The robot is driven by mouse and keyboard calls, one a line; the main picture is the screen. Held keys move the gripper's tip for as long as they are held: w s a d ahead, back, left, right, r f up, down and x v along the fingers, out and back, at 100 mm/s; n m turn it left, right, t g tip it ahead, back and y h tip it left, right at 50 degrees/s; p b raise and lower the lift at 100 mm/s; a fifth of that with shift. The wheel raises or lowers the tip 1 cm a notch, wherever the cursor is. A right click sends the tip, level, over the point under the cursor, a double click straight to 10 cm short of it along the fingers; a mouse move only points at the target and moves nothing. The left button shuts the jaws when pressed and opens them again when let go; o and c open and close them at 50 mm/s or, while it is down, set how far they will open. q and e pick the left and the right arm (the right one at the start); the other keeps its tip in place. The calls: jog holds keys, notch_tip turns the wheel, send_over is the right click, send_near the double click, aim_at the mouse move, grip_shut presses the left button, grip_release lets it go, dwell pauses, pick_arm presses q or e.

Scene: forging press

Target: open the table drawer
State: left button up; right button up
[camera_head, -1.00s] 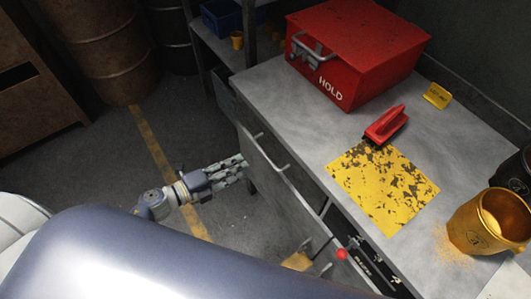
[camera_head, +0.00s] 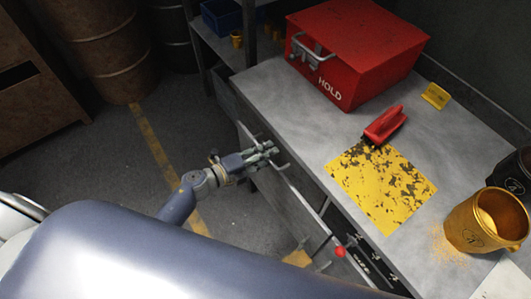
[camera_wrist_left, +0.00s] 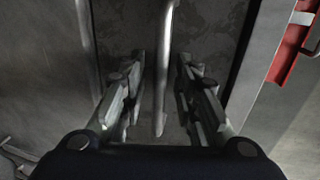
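The table (camera_head: 300,130) has a grey metal top, and a grey drawer front (camera_head: 301,201) runs along its near-left side. A thin metal bar handle (camera_head: 284,166) sits on this front; my gripper partly covers it in the head view. My left gripper (camera_head: 268,152) is at the handle. In the left wrist view, its two fingers (camera_wrist_left: 160,105) are apart, with the bar handle (camera_wrist_left: 164,60) running between them. I see gaps on both sides of the bar, so the fingers are not closed on it. My right gripper is in neither view.
A red box (camera_head: 355,50) marked HOLD, a red-handled brush (camera_head: 385,124), a yellow worn plate (camera_head: 380,185) and a gold mug (camera_head: 487,222) stand on the tabletop. A red-knobbed lever (camera_head: 340,252) is near the table's lower front. Open floor (camera_head: 110,165) lies left.

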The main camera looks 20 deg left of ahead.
pick_arm(q)
grip_shut()
jog(key=shift+s, duration=0.1)
jog(key=f+v, duration=0.3)
jog(key=v, duration=1)
jog(key=s+a+f+b+v, duration=0.1)
jog(key=f+v, duration=0.2)
jog(key=v, duration=1.1)
jog(key=shift+s+r, duration=0.2)
jog(key=shift+s, duration=0.05)
jog(key=shift+a, duration=0.15)
grip_release()
jog(key=shift+f, duration=0.1)
